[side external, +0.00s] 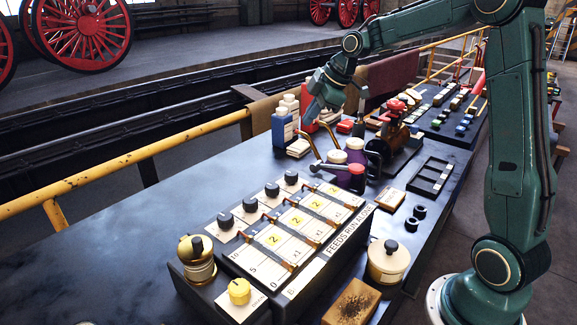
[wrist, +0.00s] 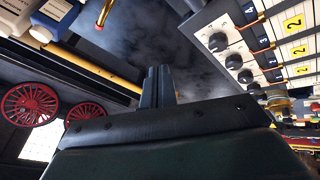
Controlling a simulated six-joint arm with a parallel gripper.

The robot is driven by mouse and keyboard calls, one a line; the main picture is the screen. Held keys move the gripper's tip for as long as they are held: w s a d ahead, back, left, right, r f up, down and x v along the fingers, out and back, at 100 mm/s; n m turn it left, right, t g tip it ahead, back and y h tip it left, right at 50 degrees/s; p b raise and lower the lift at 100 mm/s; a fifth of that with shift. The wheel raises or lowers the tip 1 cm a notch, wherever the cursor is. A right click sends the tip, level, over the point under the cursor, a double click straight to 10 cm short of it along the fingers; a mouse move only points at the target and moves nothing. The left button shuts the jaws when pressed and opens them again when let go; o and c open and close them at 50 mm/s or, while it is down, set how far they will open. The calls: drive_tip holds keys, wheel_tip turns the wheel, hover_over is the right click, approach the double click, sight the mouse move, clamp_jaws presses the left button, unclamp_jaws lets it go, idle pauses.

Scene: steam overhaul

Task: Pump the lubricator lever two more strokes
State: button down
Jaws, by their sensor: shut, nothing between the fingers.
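The lubricator box (side external: 290,236) stands on the dark bench in the side view, with a row of black knobs and numbered yellow and white strips on its sloping face. Its knobs and strips also show at the upper right of the wrist view (wrist: 236,60). A grey bar with a pinkish-red round end (side external: 357,170) lies just behind the box; I cannot tell whether it is the lubricator lever. My gripper (side external: 310,116) hangs beyond the box, near the bottles. Its two fingers (wrist: 157,72) are together and empty in the wrist view, apart from the box.
Blue and red bottles (side external: 283,128) stand close under my gripper, with thin brass rods (side external: 304,143) beside them. Purple tins with pale lids (side external: 355,152) and a red-handled device (side external: 392,120) stand further right. A yellow rail (side external: 150,152) runs behind. The bench's left part is clear.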

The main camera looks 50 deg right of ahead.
sight(336, 169)
drive_tip(key=shift+s+f, duration=0.4)
drive_tip(key=shift+f, duration=0.95)
drive_tip(key=shift+s+f, duration=0.45)
drive_tip(key=shift+f, duration=0.95)
drive_tip(key=shift+s+f, duration=0.4)
drive_tip(key=shift+f, duration=0.95)
drive_tip(key=shift+s+f, duration=0.15)
drive_tip(key=shift+f, duration=0.4)
